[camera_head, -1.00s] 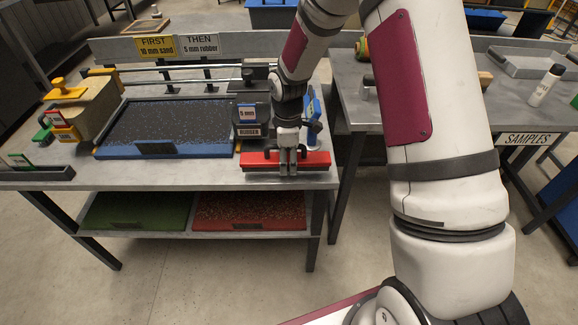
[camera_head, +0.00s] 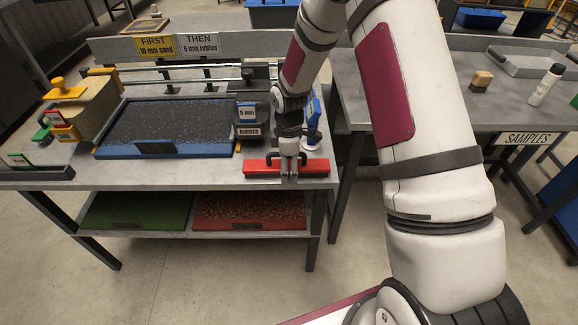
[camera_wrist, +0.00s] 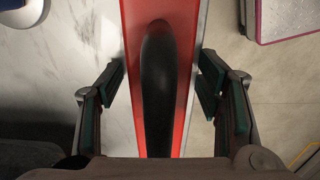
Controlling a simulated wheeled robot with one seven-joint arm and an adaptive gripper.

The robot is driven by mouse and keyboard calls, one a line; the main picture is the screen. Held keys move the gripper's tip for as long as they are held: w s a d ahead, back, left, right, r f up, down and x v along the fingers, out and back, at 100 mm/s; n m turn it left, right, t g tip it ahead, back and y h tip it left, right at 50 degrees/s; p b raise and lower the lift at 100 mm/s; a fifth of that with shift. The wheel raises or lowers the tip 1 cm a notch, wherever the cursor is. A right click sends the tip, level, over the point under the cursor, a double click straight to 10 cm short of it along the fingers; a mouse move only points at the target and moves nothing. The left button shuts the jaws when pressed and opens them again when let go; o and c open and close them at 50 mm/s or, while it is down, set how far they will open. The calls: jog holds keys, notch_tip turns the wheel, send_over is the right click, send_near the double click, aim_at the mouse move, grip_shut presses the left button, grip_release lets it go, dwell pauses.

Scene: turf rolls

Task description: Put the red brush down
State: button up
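The red brush (camera_head: 258,167) lies along the front right edge of the left workbench, its long side along the edge. In the wrist view its red body (camera_wrist: 184,120) runs up the middle with a black handle (camera_wrist: 158,85) on top. My gripper (camera_head: 289,170) is right over the brush. In the wrist view my gripper's fingers (camera_wrist: 161,92) stand apart on both sides of the handle, with gaps between them and it. The brush's underside is hidden.
A blue-framed tray of dark speckled rubber (camera_head: 160,122) lies left of the brush. A grey 5 mm rubber block (camera_head: 248,130) and a blue-labelled item (camera_head: 314,112) stand behind it. The floor (camera_wrist: 270,95) lies just beyond the bench edge.

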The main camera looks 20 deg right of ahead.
notch_tip(320, 180, up, 13)
jog(key=shift+s+f+p, duration=0.1)
jog(key=shift+f+p, duration=0.05)
jog(key=shift+p, duration=0.15)
jog(key=s+r+m+t, duration=0.2)
jog(key=s+r+m, duration=0.5)
jog(key=s+r, duration=0.8)
jog(key=s+r+m, duration=0.2)
jog(key=s+m, duration=0.1)
jog(key=s, duration=0.5)
jog(key=s+r+m+t, duration=0.1)
jog(key=s+m, duration=0.3)
jog(key=s, duration=0.4)
jog(key=shift+v, duration=0.95)
jog(key=shift+s+r, duration=0.1)
jog(key=shift+s, duration=0.05)
